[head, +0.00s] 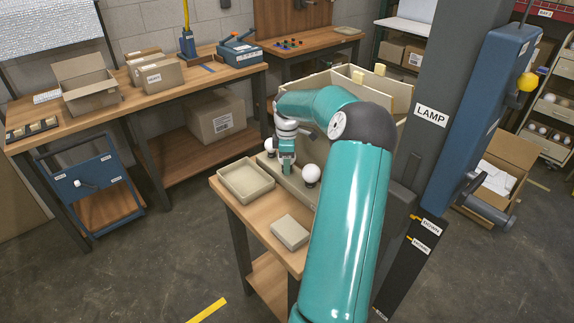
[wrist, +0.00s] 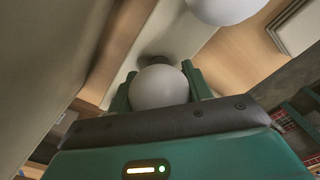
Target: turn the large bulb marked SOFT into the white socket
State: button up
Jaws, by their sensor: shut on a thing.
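My gripper (head: 288,166) is low over the beige holder (head: 300,187) on the small wooden table. In the wrist view, my gripper (wrist: 160,78) is shut on a round white bulb (wrist: 160,90), with one green finger on each side. A dark round part shows just behind this bulb. Another large white bulb (wrist: 222,6) is at the top edge, apart from the fingers. The head view shows a white bulb (head: 311,173) right of my gripper and another (head: 270,147) to its left. I cannot read SOFT on any bulb or make out the white socket.
A shallow open tray (head: 246,181) stands left of the holder, and a small beige box (head: 290,232) lies in front. A large open crate (head: 345,84) stands behind my arm. A grey post (head: 431,134) marked LAMP rises at the right.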

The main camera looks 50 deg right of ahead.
notch_tip(320, 180, up, 8)
jog(key=shift+r, duration=0.25)
